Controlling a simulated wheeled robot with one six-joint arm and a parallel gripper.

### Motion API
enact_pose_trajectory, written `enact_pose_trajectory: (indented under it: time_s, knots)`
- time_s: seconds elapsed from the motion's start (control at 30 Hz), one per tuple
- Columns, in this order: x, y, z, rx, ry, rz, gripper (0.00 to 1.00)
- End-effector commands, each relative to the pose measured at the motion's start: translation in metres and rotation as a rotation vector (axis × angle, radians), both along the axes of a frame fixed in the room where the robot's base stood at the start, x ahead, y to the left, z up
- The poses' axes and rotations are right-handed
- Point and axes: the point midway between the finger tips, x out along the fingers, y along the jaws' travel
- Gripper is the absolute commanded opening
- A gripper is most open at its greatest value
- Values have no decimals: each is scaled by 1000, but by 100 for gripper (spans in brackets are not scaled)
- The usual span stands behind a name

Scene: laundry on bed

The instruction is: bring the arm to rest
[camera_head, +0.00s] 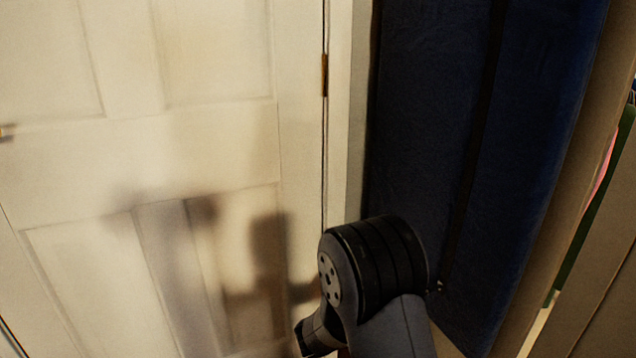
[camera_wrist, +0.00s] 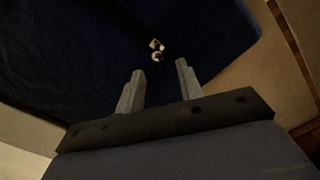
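My gripper (camera_wrist: 159,84) shows in the wrist view with its two grey fingers apart and nothing between them. It points toward a dark blue fabric surface (camera_wrist: 60,50), with a small shiny metal piece (camera_wrist: 157,50) beyond the fingertips. I cannot tell whether the fingers touch the fabric. In the head view a dark joint of my arm (camera_head: 375,270) stands at the lower middle, in front of the door frame and the blue fabric. My gripper is not visible in the head view.
A white panelled door (camera_head: 180,130) with a brass hinge (camera_head: 325,75) fills the left. A tall dark blue padded item (camera_head: 450,130) hangs or stands right of it. A brown panel edge (camera_head: 570,170) and some coloured cloth (camera_head: 607,165) lie at the far right.

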Motion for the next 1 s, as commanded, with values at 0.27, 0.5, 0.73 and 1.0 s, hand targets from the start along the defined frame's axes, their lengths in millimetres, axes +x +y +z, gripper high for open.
enact_pose_trajectory:
  time_s: [0.27, 0.5, 0.73, 1.0]
  knots:
    - [16, -48, -2, -1, -3, -5, 35]
    - [26, -74, 0, -1, -4, -2, 35]
    - [26, -72, 9, -2, -2, 1, 35]
    - [26, -72, 8, -2, -2, 1, 35]
